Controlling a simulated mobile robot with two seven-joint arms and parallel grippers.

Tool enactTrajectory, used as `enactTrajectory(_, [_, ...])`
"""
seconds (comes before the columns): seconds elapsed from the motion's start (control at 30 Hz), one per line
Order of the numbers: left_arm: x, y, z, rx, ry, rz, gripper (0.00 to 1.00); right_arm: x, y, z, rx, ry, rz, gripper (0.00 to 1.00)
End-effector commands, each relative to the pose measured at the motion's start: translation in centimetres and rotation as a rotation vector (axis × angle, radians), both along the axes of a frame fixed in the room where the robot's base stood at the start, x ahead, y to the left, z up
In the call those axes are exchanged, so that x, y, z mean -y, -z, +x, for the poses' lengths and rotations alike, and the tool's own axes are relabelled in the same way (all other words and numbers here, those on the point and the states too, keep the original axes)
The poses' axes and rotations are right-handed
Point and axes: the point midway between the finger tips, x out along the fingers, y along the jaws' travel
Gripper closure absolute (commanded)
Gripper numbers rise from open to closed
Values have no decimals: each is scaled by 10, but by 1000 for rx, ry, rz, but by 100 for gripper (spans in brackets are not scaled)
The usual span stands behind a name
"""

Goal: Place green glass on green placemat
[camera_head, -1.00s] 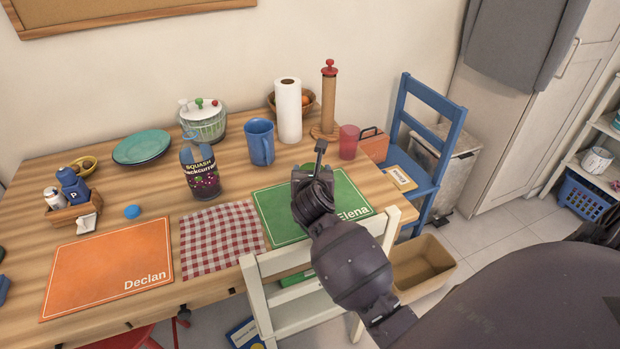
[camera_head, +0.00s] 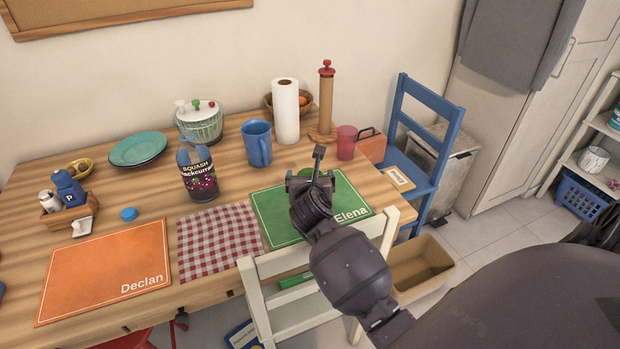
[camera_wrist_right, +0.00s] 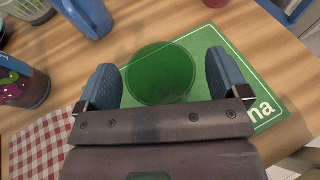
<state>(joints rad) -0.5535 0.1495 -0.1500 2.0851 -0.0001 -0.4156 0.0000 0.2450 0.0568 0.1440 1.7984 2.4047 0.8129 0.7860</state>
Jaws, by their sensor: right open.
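The green glass (camera_wrist_right: 160,78) is see-through and shows in the right wrist view between the two blue finger pads of my right gripper (camera_wrist_right: 161,72). The fingers are open, with a gap visible on each side of the glass. The glass appears over the green placemat (camera_wrist_right: 262,92), near its far edge. In the head view my right gripper (camera_head: 309,178) is above the back part of the green placemat (camera_head: 272,213), which reads "Elena". Only a small green part of the glass (camera_head: 306,171) shows behind the gripper there. My left gripper is not in view.
A blue pitcher (camera_head: 257,143), a paper towel roll (camera_head: 286,112) and a red cup (camera_head: 346,143) stand behind the placemat. The squash bottle (camera_head: 198,174) is to the left. A white chair (camera_head: 290,262) stands at the table's front, a blue chair (camera_head: 428,140) at its right end.

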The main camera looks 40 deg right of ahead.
Motion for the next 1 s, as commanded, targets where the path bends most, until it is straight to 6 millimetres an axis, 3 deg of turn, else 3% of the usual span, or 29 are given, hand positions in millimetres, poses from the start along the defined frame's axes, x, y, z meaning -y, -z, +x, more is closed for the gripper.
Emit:
enactTrajectory(0.17, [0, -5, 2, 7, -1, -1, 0, -9, -8, -11, 2, 0, 1, 7])
enactTrajectory(0.63, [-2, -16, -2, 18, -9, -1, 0, -55, -33, -77, 2, 0, 3, 7])
enactTrajectory(1.0, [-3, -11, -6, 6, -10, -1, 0, -68, -38, -93, 1, -1, 0, 7])
